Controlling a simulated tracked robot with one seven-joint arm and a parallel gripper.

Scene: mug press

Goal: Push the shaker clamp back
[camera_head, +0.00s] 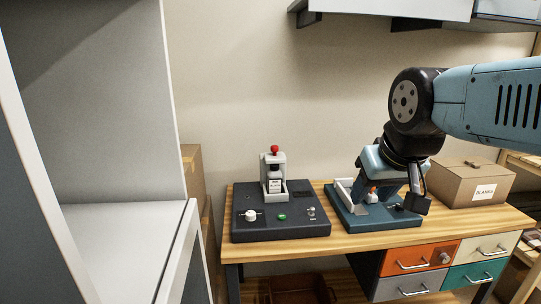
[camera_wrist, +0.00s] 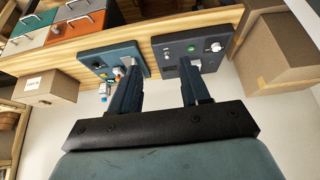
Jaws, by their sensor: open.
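A dark station (camera_head: 245,195) on the left of the bench carries a grey upright bracket (camera_head: 282,160) with a red knob (camera_head: 274,149) on top. My gripper (camera_head: 388,195) is over the teal station (camera_head: 380,220) to the right, apart from the dark station. Its two fingers are spread in the wrist view (camera_wrist: 160,70), with nothing seen between them. The gripper hides part of the teal station.
The dark station's front has a white dial (camera_head: 251,215), a green button (camera_head: 282,217) and a small switch. A cardboard box marked BLANKS (camera_head: 465,184) stands right of my gripper. A grey cabinet (camera_head: 125,230) is at the left. Shelves hang above.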

